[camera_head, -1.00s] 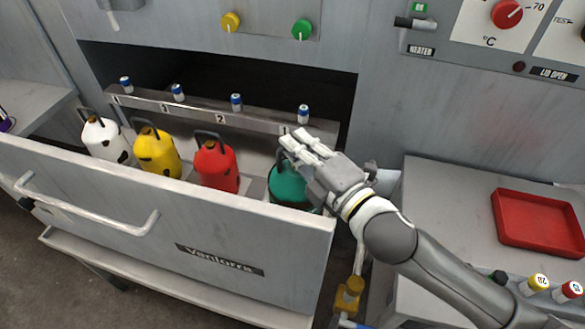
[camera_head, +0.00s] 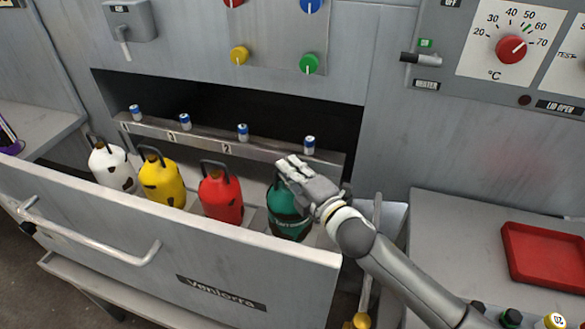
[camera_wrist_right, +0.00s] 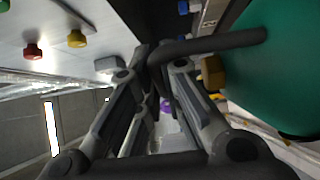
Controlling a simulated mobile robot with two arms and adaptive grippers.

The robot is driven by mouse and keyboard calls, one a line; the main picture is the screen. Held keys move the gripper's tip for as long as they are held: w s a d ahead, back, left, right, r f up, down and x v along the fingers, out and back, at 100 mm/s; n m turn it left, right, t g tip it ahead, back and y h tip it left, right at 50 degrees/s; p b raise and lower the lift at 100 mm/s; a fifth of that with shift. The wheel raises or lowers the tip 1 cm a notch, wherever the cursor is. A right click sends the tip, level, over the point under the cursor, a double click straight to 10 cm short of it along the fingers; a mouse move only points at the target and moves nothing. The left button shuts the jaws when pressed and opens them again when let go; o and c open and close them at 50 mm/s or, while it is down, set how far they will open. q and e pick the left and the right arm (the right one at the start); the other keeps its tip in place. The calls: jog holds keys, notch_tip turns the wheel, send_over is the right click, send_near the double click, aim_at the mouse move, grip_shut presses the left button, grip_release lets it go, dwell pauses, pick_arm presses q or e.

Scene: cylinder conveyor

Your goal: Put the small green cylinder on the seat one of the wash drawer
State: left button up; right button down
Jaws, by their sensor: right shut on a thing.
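The small green cylinder (camera_head: 288,212) stands about upright at the right end of the open wash drawer (camera_head: 150,215), behind its front wall. I cannot tell whether its base touches the seat. My right gripper (camera_head: 284,172) is at its top, shut on its black handle. In the right wrist view the fingers (camera_wrist_right: 157,62) close around the dark handle bar, with the green body (camera_wrist_right: 280,65) at right. The number of the seat there is hidden behind the hand and cylinder. My left gripper is not in view.
Red (camera_head: 221,196), yellow (camera_head: 162,180) and white (camera_head: 111,166) cylinders stand left of the green one. Behind them runs a numbered metal rail (camera_head: 262,153) with small blue-and-white caps. A red tray (camera_head: 545,255) lies on the right counter (camera_head: 455,230).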

aim_at(290, 203)
jog(key=shift+w+a+f, duration=0.1)
jog(key=shift+w+f, duration=0.05)
jog(key=shift+w, duration=0.2)
jog(key=shift+f, duration=1.5)
jog(key=c, duration=2)
grip_release()
jog(key=shift+s+f+b, duration=0.1)
jog(key=shift+f+b, duration=0.2)
jog(key=shift+f, duration=0.05)
jog(key=shift+c, duration=0.2)
jog(key=o, duration=0.4)
jog(key=shift+o, duration=0.2)
jog(key=shift+r, duration=0.2)
jog(key=v, duration=0.7)
jog(key=shift+s, duration=0.25)
